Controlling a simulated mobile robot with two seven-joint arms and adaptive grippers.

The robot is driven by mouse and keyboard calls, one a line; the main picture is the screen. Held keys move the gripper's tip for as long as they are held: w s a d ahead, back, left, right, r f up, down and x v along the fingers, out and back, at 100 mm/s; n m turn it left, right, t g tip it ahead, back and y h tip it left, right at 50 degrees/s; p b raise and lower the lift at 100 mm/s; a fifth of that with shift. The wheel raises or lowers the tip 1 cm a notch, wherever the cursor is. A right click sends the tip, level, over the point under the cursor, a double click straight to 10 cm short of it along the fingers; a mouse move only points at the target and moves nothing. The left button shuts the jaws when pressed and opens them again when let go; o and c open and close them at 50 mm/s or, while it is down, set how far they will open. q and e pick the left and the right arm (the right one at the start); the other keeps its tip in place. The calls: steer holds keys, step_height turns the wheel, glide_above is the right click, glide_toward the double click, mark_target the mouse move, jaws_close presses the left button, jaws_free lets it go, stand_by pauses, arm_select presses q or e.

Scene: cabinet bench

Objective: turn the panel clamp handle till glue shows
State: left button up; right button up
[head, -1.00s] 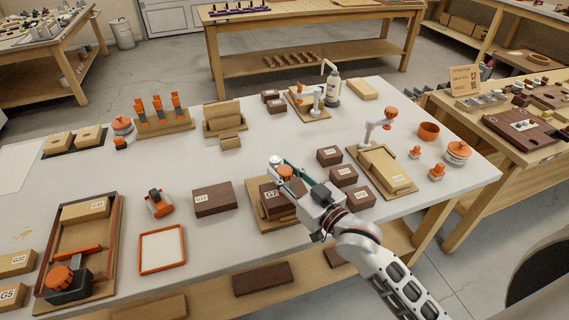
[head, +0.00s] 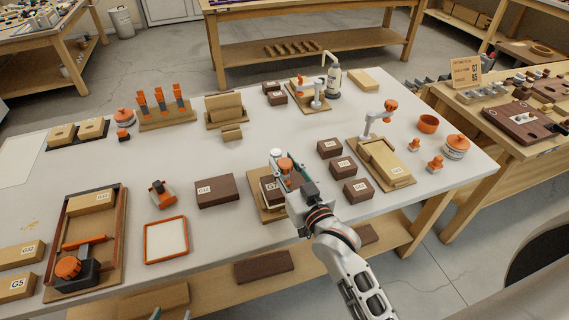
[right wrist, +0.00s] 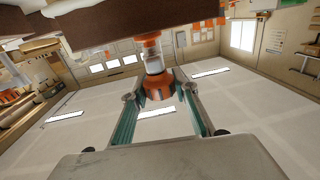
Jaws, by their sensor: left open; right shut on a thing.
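The panel clamp's orange handle (head: 285,165) stands at a dark brown block (head: 268,190) on a wooden board (head: 262,214) at the middle of the bench. My right gripper (head: 280,172) is shut on the handle. The right wrist view shows the orange handle (right wrist: 158,86) between the two fingers, with a pale spindle and a brown block above it. Two small dark tips of my left gripper (head: 171,314) show apart at the bottom edge, away from the clamp; the rest is out of frame. My right gripper hides part of the clamp. I cannot make out glue at the joint.
Several dark blocks (head: 344,168) stand close to the right of my right gripper. A brown block (head: 217,190) and an orange-rimmed tray (head: 146,256) lie to the left.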

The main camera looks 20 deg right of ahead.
steer(key=o, duration=1.1)
steer(key=s, duration=0.4)
steer(key=s+d, duration=0.1)
steer(key=s, duration=0.7)
steer(key=shift+d, duration=0.3)
